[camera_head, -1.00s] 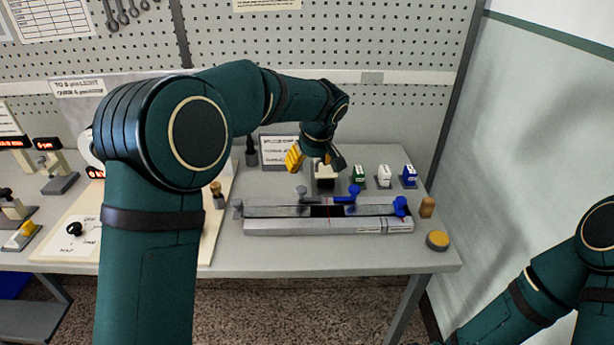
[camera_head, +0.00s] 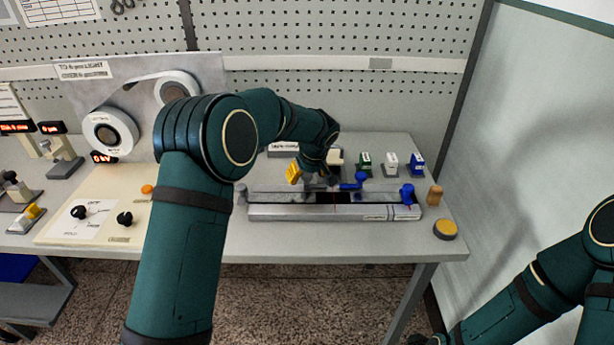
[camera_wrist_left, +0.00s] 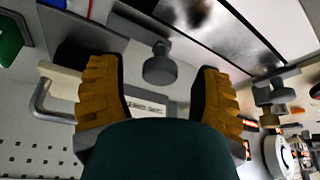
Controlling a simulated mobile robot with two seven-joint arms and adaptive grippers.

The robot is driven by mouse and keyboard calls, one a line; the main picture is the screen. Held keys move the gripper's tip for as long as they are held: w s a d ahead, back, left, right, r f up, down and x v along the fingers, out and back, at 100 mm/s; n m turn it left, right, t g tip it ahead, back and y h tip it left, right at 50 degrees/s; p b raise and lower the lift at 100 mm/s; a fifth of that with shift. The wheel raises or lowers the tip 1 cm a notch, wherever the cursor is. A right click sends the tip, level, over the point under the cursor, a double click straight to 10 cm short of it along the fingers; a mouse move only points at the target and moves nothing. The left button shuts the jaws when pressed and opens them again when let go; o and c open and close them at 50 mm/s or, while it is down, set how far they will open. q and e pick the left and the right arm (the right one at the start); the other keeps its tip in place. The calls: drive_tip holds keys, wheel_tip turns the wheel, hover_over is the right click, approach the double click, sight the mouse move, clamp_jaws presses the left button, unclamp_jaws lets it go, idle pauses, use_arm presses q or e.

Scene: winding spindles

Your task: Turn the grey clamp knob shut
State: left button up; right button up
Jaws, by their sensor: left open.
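The grey clamp knob (camera_wrist_left: 159,68) shows in the left wrist view on a short stem beside the long grey rail fixture (camera_head: 330,213). My left gripper (camera_wrist_left: 159,72) is open, its yellow-padded fingers on either side of the knob in that view, with a gap on both sides. I cannot tell whether the fingertips are level with the knob. In the head view my left gripper (camera_head: 309,176) hangs over the left-middle of the fixture and mostly hides the knob.
A blue knob (camera_head: 361,177) stands just right of the gripper and another blue knob (camera_head: 407,192) at the fixture's right end. Green, white (camera_head: 391,163) and blue blocks stand behind. A wooden peg (camera_head: 435,195) and yellow button (camera_head: 446,229) are at right. The table front is clear.

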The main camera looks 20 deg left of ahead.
use_arm(q)
drive_tip(key=shift+f, duration=0.15)
clamp_jaws()
